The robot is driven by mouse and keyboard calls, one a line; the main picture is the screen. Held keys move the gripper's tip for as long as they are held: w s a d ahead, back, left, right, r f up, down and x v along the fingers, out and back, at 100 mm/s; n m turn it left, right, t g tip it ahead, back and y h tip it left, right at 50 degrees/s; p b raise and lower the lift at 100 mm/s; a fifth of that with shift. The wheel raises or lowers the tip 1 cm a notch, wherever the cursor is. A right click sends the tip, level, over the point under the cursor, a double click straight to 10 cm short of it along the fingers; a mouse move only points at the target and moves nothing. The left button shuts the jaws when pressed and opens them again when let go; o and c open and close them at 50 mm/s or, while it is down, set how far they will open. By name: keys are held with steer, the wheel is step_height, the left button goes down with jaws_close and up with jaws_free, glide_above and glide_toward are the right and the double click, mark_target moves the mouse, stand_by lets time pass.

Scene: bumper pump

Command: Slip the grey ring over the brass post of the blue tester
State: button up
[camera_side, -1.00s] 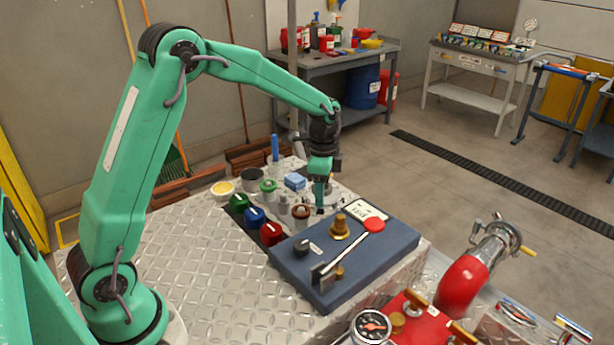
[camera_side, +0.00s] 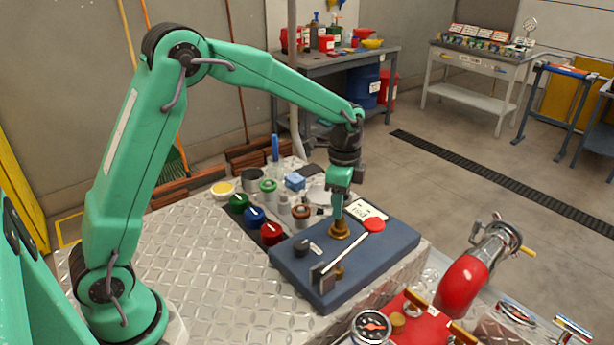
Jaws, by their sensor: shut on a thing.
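The blue tester (camera_side: 385,257) lies flat on the metal bench top. Its brass post (camera_side: 340,234) stands near the back of the block, and its upper part is hidden behind my fingers. My gripper (camera_side: 338,214) points down directly at the post, with its tips at the post's upper part. It is shut on the grey ring, which is too small and too covered by the fingers to make out. I cannot tell whether the ring is around the post or just above it.
A lever with a red knob (camera_side: 373,225) and a small white card (camera_side: 366,209) are close to the post. The bench's left front (camera_side: 220,290) is clear.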

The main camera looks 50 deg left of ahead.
mark_target(339, 227)
steer(key=shift+f, duration=1.4)
steer(key=shift+f, duration=2.35)
stand_by(2.1)
steer(key=o, duration=0.9)
steer(key=shift+s, duration=0.1)
steer(key=shift+c, duration=0.2)
steer(key=shift+o, duration=0.6)
steer(key=shift+o, duration=0.2)
steer(key=shift+o, duration=1.2)
steer(key=shift+r, duration=4.2)
